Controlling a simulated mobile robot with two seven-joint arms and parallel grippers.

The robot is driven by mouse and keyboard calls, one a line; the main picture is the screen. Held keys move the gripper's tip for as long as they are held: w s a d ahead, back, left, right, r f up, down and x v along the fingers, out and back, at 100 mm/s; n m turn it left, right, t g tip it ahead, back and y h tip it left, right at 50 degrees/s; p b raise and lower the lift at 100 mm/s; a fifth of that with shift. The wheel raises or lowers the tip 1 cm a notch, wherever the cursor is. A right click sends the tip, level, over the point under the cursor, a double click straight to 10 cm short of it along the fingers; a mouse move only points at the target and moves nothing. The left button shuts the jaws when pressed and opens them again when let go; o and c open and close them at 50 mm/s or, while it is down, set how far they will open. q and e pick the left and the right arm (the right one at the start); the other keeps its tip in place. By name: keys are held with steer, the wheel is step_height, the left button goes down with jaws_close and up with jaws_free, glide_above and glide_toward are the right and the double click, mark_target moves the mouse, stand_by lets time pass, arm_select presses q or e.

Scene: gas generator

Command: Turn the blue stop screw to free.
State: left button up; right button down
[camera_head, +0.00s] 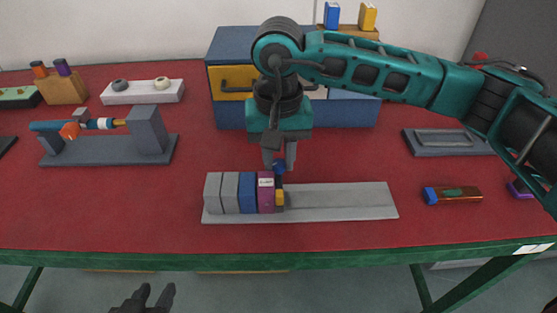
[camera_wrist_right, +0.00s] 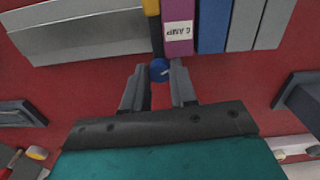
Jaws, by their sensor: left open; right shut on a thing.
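The blue stop screw (camera_wrist_right: 159,70) shows as a round blue knob between my right gripper's fingertips in the right wrist view. In the head view a bit of the screw's blue (camera_head: 279,166) shows under the gripper. It sits at the back of the block row, beside the purple labelled block (camera_head: 265,193) and the yellow block (camera_head: 280,198). My right gripper (camera_head: 279,160) points down and is shut on the screw; its tips partly hide it. My left gripper (camera_head: 145,298) is open and empty at the bottom edge, in front of the table.
Grey and blue blocks (camera_head: 247,193) stand left of the purple one on a grey rail (camera_head: 340,203), whose right part is bare. A blue cabinet (camera_head: 228,45) stands behind. A brown cartridge (camera_head: 458,195) lies right, a grey fixture (camera_head: 150,135) stands left.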

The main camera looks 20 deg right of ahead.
mark_target(278, 162)
stand_by(0.3)
steer(key=c, duration=0.9)
jaws_free()
steer(key=shift+r, duration=0.1)
step_height(278, 162, up, 13)
steer(key=shift+f+p, duration=0.1)
steer(key=shift+p, duration=0.55)
